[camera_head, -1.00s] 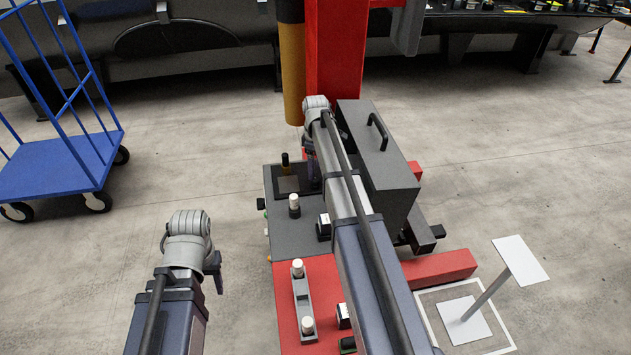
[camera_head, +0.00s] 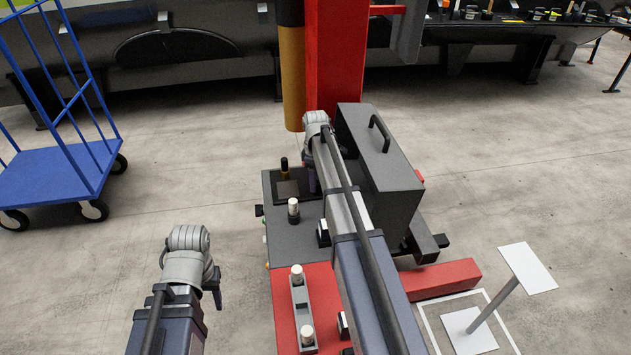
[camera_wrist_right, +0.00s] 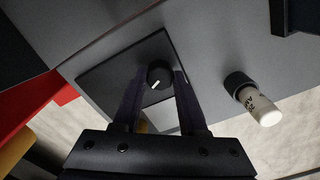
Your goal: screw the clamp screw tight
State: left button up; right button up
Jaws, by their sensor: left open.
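The clamp screw's black round knob (camera_wrist_right: 158,76) with a white mark stands on a dark square plate in the right wrist view. My right gripper (camera_wrist_right: 160,82) has one finger on each side of the knob, and both appear to touch it. In the head view my right gripper (camera_head: 313,185) reaches down over the dark plate (camera_head: 287,190), and the arm hides the knob there. My left gripper (camera_head: 216,292) is open and empty, low over the floor to the left of the red base.
A white-capped post (camera_head: 293,210) stands near my right gripper; it also shows in the wrist view (camera_wrist_right: 262,108). A dark box with a handle (camera_head: 378,150) stands right of my right arm. A red column (camera_head: 335,60) rises behind. A blue cart (camera_head: 60,185) is at left.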

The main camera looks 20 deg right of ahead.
grip_shut()
jog(key=shift+m, duration=0.3)
jog(key=m, duration=0.4)
jog(key=shift+m, duration=0.4)
jog(key=m, duration=1)
jog(key=shift+m, duration=0.4)
jog(key=m, duration=0.6)
jog(key=shift+m, duration=0.4)
